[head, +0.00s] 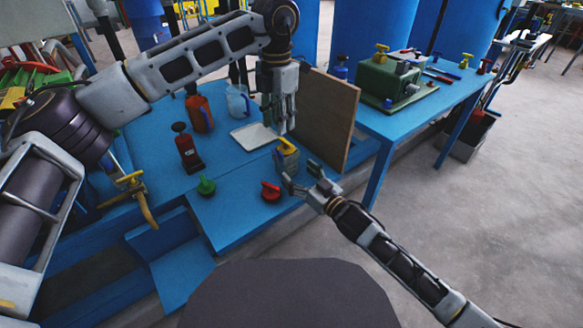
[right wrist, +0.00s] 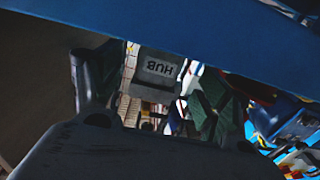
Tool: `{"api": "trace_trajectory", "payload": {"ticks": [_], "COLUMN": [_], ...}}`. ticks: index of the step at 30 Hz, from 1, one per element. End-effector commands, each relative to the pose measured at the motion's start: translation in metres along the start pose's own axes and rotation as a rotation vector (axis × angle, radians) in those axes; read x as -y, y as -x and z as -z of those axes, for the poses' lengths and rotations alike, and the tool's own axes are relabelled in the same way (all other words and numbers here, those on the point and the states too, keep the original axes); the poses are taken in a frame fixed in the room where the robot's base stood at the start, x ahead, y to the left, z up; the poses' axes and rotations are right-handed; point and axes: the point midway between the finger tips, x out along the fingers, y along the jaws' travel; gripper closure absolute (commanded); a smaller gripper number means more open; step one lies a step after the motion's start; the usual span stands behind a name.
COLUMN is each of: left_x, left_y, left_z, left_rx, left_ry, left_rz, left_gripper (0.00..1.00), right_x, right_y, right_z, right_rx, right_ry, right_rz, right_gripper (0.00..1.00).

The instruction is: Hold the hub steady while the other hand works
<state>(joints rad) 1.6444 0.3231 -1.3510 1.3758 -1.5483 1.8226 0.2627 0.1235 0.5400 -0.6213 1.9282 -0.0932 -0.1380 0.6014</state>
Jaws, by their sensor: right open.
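The hub (head: 289,160) is a small grey block with a yellow handle on top, at the right part of the blue bench. In the right wrist view the hub (right wrist: 158,68) shows its "HUB" label. My left gripper (head: 280,127) points down just above and behind the hub; whether its fingers touch the handle is unclear, and its opening cannot be made out. My right gripper (head: 302,178) is open, its fingers spread close to the near right side of the hub. In the right wrist view the hub appears between the fingers, with a gap around it.
A red knob (head: 270,191) and a green knob (head: 206,186) sit in front on the bench (head: 228,214). A brown board (head: 326,118) stands upright behind the hub.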

Motion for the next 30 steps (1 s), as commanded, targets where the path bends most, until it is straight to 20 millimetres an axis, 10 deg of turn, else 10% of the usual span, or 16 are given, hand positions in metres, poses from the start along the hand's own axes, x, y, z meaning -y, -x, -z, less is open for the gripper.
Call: {"api": "trace_trajectory", "payload": {"ticks": [30], "left_x": [0.0], "left_y": [0.0], "left_z": [0.0], "left_rx": [0.0], "left_ry": [0.0], "left_rz": [0.0], "left_gripper": [0.64], "right_x": [0.0], "right_y": [-0.042], "right_z": [0.0], "right_rx": [0.0], "right_ry": [0.001], "right_rz": [0.0], "right_gripper": [0.27]}}
